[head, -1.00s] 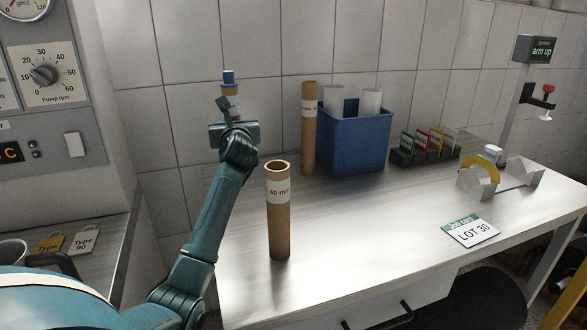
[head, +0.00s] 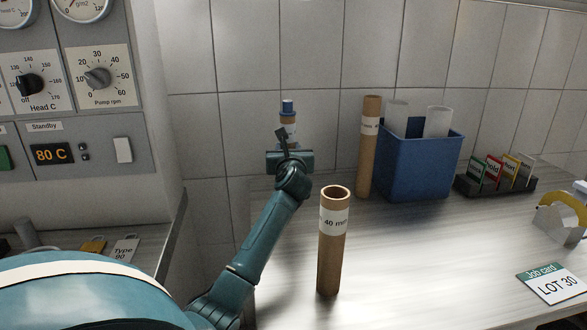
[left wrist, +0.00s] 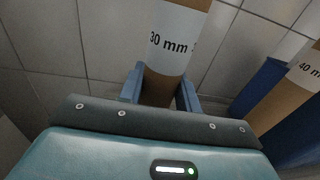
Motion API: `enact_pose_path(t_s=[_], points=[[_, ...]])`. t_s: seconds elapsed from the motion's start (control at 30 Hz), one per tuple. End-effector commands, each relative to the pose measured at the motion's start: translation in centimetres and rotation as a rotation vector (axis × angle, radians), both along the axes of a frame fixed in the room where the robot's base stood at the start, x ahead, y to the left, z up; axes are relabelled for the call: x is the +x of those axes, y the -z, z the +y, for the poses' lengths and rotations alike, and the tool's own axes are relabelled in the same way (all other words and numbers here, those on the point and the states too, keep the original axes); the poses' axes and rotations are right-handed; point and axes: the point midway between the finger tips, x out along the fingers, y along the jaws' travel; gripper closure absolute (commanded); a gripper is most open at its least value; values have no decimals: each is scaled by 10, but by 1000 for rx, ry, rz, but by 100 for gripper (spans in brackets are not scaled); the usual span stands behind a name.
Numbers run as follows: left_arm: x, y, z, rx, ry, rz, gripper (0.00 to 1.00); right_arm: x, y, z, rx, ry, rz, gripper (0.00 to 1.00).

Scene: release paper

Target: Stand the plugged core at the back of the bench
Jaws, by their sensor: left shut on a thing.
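The plugged core is a brown cardboard tube with a blue plug (head: 288,107) in its top. It is upright near the wall at the back left of the bench (head: 420,265). My left gripper (head: 287,135) is shut on this core. In the left wrist view the core (left wrist: 179,38) stands between the blue fingers (left wrist: 160,88) and its label reads 30 mm. The gripper hides its lower part in the head view, so I cannot tell whether its foot touches the bench. My right gripper is not in view.
An open-topped 40 mm core (head: 331,255) stands at the front of the bench. A taller core (head: 368,155) stands at the back beside a blue bin (head: 415,170) of white rolls.

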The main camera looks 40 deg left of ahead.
Motion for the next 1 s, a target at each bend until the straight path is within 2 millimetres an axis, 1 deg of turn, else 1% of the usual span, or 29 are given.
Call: enact_pose_path(t_s=[0.03,0.1,0.2,0.3,0.4,0.67,0.7,0.93,0.97,1.0], points=[[0,12,0,0,1,4,90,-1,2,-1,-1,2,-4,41],[0,25,0,1,1,5,90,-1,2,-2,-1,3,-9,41],[0,38,0,1,1,4,90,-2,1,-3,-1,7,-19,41],[0,42,0,1,2,0,90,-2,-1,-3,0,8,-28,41],[0,42,0,1,2,0,90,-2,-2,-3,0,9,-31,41],[0,46,0,0,1,0,90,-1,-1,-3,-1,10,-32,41],[0,47,0,0,0,1,66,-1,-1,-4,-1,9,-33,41],[0,46,0,0,1,1,47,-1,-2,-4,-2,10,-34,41],[0,46,0,0,1,1,45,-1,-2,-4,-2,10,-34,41],[0,46,0,0,1,1,45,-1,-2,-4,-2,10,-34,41]])
